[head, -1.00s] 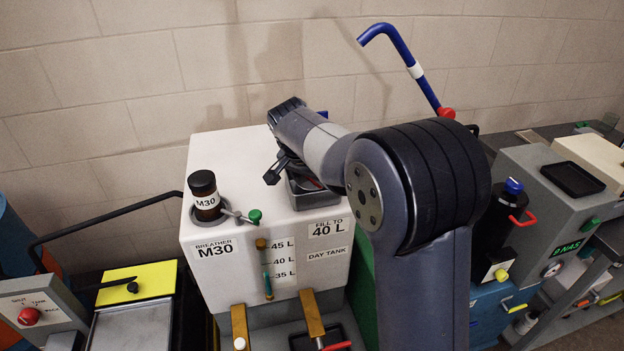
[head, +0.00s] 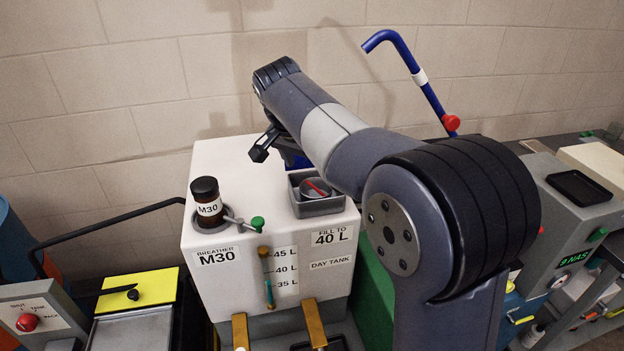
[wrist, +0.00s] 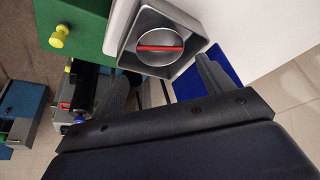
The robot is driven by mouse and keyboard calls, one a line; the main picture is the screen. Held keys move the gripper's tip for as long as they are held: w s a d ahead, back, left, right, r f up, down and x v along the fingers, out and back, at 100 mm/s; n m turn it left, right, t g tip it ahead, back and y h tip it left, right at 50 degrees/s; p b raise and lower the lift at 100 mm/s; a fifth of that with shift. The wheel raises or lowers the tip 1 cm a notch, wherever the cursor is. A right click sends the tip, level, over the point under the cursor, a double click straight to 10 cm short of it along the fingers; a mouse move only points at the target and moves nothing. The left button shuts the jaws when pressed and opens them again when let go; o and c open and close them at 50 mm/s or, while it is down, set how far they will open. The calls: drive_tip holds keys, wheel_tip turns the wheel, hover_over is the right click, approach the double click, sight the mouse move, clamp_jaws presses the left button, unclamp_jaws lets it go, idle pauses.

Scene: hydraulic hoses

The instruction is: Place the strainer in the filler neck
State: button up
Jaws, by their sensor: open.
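The round grey metal strainer (head: 314,190) with a red bar across it sits inside a square grey open box (head: 318,209) on the front right of the white tank's top. In the wrist view, the strainer (wrist: 155,47) lies level inside the box (wrist: 130,60) near the top edge. My gripper (head: 277,150) is open and empty, behind and left of the box, above the back of the tank top. A blue flat patch (wrist: 222,68) shows beside a finger, partly hidden. I cannot make out a separate filler neck; my arm covers part of the tank top.
The white tank (head: 220,275) carries a dark M30 breather bottle (head: 206,203) at its front left. A blue bent pipe (head: 400,50) rises at the right. A block wall (head: 120,90) stands close behind the tank. Free tank top lies left of my gripper.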

drive_tip(key=shift+v, duration=1.25)
